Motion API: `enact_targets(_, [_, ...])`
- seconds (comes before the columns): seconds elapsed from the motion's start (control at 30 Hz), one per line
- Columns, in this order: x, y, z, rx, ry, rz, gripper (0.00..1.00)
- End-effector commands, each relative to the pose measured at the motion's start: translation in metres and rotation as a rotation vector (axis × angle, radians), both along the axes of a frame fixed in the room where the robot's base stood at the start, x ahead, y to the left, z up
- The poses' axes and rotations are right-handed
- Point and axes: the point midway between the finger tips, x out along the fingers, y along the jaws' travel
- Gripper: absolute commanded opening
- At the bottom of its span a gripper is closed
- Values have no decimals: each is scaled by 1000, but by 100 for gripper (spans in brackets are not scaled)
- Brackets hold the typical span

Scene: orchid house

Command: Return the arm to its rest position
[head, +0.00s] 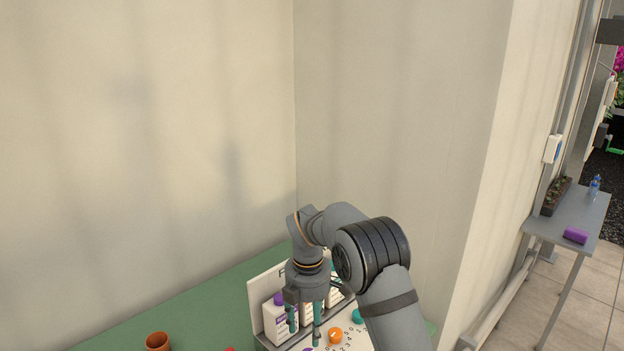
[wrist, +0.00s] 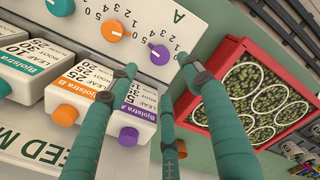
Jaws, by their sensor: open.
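My gripper (head: 304,329) hangs pointing down over the dial panel and beside the row of bottles in the head view. In the wrist view its teal fingers (wrist: 158,68) are spread apart with nothing held between them. The white panel (wrist: 180,22) carries an orange knob (wrist: 112,30), a purple knob (wrist: 158,55) and a teal knob (wrist: 60,5). My arm is bent and reaches out over the green bench (head: 205,305). I cannot tell from the pictures whether the fingers touch anything.
A purple-capped bottle (wrist: 128,138) and an orange-capped bottle (wrist: 65,115) stand close to the fingers. A red tray (wrist: 199,108) of round pots lies to the right. In the head view are a terracotta pot (head: 157,341), walls behind the bench and a grey side table (head: 583,213).

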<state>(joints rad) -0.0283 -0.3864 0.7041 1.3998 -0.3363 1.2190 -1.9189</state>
Motion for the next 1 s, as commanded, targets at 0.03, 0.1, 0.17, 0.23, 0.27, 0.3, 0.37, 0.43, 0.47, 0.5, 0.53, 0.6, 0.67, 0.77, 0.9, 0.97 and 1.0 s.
enact_targets(0.03, [-2, 0, -11, -2, 7, -1, 50])
enact_targets(0.1, [-1, 0, -26, -2, 5, 1, 50])
enact_targets(0.17, [-2, 0, -38, -2, 6, -1, 50])
enact_targets(0.23, [-1, 0, -52, -2, 5, 1, 50])
enact_targets(0.27, [-1, 0, -57, -2, 5, 0, 50])
enact_targets(0.3, [-1, 0, -64, -2, 6, -1, 50])
enact_targets(0.37, [-1, 0, -73, -1, 4, 0, 50])
enact_targets(0.43, [-1, 0, -82, -2, 4, 0, 50])
enact_targets(0.47, [-1, 0, -85, -1, 2, 0, 50])
enact_targets(0.5, [-1, 0, -89, -1, 2, -1, 50])
enact_targets(0.53, [-1, 0, -92, 0, 3, -1, 50])
enact_targets(0.6, [0, 0, -94, 1, 0, -10, 50])
enact_targets(0.67, [0, 0, -93, 1, 0, -27, 50])
enact_targets(0.77, [0, 0, -93, 0, 0, -39, 50])
enact_targets(0.9, [0, 0, -93, 0, 0, -40, 50])
enact_targets(0.97, [0, 0, -93, 0, 0, -39, 50])
enact_targets(1.0, [0, 0, -92, 0, 0, -39, 50])
